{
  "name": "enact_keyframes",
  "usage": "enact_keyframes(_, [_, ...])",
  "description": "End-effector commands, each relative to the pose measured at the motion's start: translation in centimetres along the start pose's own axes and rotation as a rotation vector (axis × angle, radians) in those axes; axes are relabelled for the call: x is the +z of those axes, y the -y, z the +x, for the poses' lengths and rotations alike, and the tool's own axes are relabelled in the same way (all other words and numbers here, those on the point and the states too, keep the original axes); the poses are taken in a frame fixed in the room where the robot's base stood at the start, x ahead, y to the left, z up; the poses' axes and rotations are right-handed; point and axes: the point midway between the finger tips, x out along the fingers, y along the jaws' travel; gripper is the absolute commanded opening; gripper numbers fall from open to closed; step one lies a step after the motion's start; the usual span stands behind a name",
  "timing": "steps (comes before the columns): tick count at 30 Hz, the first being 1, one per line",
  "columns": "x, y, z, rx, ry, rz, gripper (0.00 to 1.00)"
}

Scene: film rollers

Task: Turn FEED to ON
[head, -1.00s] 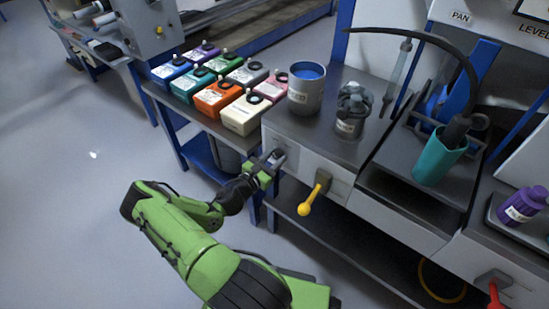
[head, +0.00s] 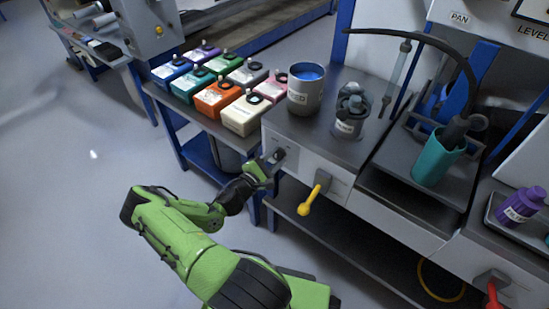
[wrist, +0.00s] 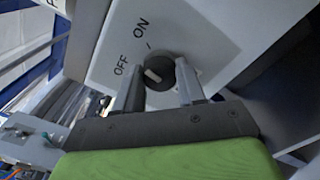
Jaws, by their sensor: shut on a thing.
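The FEED knob is a dark round knob (wrist: 164,62) with a pale pointer bar, on a light panel in the wrist view. The OFF label (wrist: 122,65) is left of it and the ON label (wrist: 141,27) is above it. The pale bar lies on the OFF side of the knob. My gripper (wrist: 160,70) is shut on the knob, one finger on each side. In the head view my gripper (head: 266,166) is at the left end of the grey cabinet's front, and the knob (head: 278,155) shows just past its tips.
A yellow-handled lever (head: 313,195) sticks out of the cabinet front, right of my gripper. Several coloured boxes (head: 241,117) fill the bench at left. Open floor lies left.

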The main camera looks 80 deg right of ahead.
Motion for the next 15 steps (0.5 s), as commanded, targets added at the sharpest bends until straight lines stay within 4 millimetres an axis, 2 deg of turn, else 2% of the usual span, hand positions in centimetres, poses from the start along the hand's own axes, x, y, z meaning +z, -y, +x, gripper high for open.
enact_keyframes(6, [-0.1, 0.09, -0.04, -0.002, -0.003, 0.175, 0.09])
enact_keyframes(15, [-0.1, 0.12, -0.04, -0.003, -0.003, 0.337, 0.09])
